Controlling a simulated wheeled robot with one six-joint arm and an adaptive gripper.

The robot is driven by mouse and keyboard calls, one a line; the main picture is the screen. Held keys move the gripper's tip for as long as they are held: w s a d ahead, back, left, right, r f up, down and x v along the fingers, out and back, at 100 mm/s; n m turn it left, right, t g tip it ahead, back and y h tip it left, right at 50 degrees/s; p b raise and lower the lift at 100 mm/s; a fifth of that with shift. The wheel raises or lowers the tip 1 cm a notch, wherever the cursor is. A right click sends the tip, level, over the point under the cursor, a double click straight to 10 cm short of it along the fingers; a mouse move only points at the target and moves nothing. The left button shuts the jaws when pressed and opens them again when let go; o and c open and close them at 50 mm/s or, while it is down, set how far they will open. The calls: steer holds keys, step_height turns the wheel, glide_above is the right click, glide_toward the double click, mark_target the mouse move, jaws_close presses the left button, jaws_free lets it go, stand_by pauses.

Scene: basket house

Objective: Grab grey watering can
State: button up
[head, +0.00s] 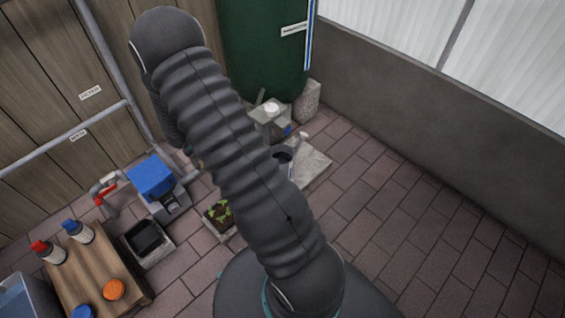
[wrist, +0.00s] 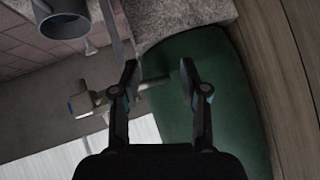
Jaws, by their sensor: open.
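The grey watering can (head: 283,154) appears to stand on a pale slab in the head view, partly hidden behind my arm. Its dark round opening shows. In the wrist view a grey cylindrical body, likely the can (wrist: 62,20), is at the top left, cut by the frame edge, with a small rose-like end beside it. My gripper (wrist: 158,72) is open and its fingers hold nothing. It is apart from the can, which lies to its upper left in the wrist view. My gripper is hidden in the head view.
A green tank (head: 262,45) stands at the back by a grey wall (head: 430,110). A tap-like fitting (wrist: 82,103) shows left of my fingers. A stone block (head: 307,100), a blue-topped box (head: 151,177) and a wooden table (head: 95,268) stand nearby. Right-hand paving is clear.

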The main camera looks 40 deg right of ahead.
steer(key=s+d+f+m+g+h, duration=0.4)
steer(key=s+f+g, duration=0.3)
steer(key=s+f, duration=0.6)
steer(key=s+d+f, duration=0.1)
steer(key=d+f, duration=0.2)
steer(key=d, duration=0.3)
steer(key=s+d+f+n+b, duration=0.1)
steer(key=s+d+f, duration=0.1)
steer(key=d, duration=0.5)
steer(key=shift+d+f, duration=0.25)
steer(key=shift+f, duration=0.2)
jaws_close()
